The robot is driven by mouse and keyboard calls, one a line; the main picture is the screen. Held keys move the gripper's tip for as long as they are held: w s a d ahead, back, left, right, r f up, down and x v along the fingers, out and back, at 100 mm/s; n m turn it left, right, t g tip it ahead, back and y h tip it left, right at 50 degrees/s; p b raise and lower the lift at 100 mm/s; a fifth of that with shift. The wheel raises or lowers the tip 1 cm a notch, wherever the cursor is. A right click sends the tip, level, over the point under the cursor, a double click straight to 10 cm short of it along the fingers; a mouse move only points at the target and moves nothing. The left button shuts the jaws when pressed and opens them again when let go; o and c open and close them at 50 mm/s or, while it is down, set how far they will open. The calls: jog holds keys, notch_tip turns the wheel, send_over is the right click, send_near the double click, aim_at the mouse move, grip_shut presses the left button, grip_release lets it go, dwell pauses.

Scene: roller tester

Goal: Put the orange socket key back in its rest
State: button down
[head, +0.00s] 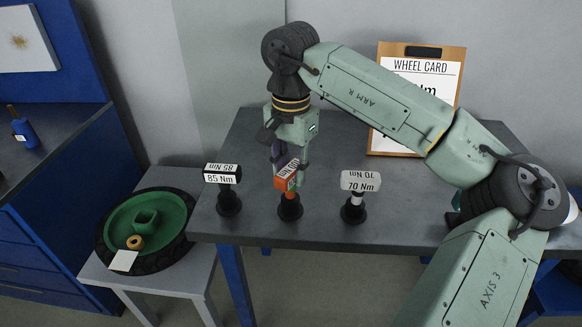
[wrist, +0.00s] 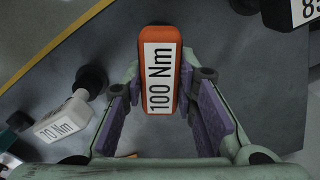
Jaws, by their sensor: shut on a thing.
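The orange socket key (head: 285,182) has a block head labelled 100 Nm and stands roughly upright at the table's front edge. My gripper (head: 291,164) is shut on its head from above. In the wrist view the orange key (wrist: 160,32) shows between the purple-padded fingers. The key's lower end meets a black round rest (head: 290,209) in the head view. I cannot tell whether it is fully seated. The rest is hidden below the head in the wrist view.
A black 85 Nm key (head: 223,173) stands in a rest to the left, and a white 70 Nm key (head: 360,181) to the right. A wheel (head: 175,212) lies on a low stool at the left. A WHEEL CARD clipboard (head: 420,62) leans at the back of the grey table (head: 240,140).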

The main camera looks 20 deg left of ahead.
jog(key=shift+f, duration=0.3)
jog(key=c, duration=1.2)
grip_release()
